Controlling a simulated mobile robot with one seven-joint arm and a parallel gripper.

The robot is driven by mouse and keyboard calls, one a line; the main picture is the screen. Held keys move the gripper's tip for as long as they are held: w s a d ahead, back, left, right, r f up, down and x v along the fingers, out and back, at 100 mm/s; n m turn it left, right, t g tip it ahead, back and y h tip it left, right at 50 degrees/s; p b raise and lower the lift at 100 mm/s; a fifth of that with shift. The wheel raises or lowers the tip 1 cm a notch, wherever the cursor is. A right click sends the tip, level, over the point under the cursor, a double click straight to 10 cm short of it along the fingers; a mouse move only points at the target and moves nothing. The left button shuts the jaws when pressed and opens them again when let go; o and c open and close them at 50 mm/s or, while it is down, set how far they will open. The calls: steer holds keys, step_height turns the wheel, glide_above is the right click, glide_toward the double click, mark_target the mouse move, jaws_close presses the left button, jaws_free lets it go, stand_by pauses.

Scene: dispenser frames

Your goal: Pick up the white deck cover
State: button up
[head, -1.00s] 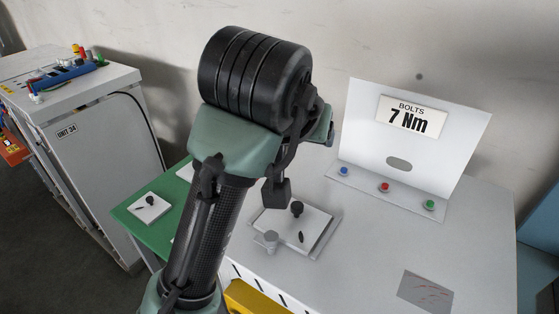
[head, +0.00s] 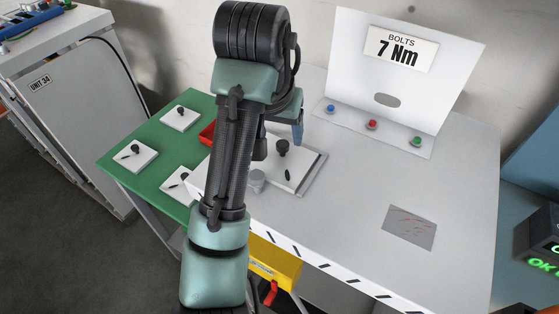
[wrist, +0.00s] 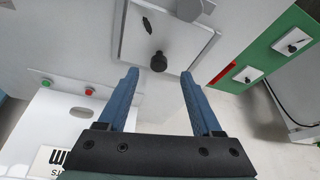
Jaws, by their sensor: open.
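The white deck cover (head: 305,162) is a flat white plate with a black knob (head: 282,146) and a small black mark. It lies in a grey-edged recess on the grey table, partly hidden by my arm in the head view. In the wrist view the cover (wrist: 188,46) is ahead of my gripper (wrist: 159,75). My gripper is open and empty, its two blue fingers apart. The knob (wrist: 158,61) appears between the fingertips, just beyond them; contact is not visible.
A grey round post (head: 257,180) stands beside the cover. An upright white "BOLTS 7 Nm" panel (head: 440,85) with coloured buttons stands behind. The green table (head: 150,190) at left holds several similar white plates and a red tray (head: 207,133). The grey tabletop's right is mostly clear.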

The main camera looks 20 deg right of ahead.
mark_target(282, 144)
steer(key=shift+w+d+f+p, duration=0.15)
steer(key=shift+d+f+p, duration=0.1)
steer(key=shift+f+p, duration=0.45)
steer(key=shift+x, duration=1.25)
jaws_close()
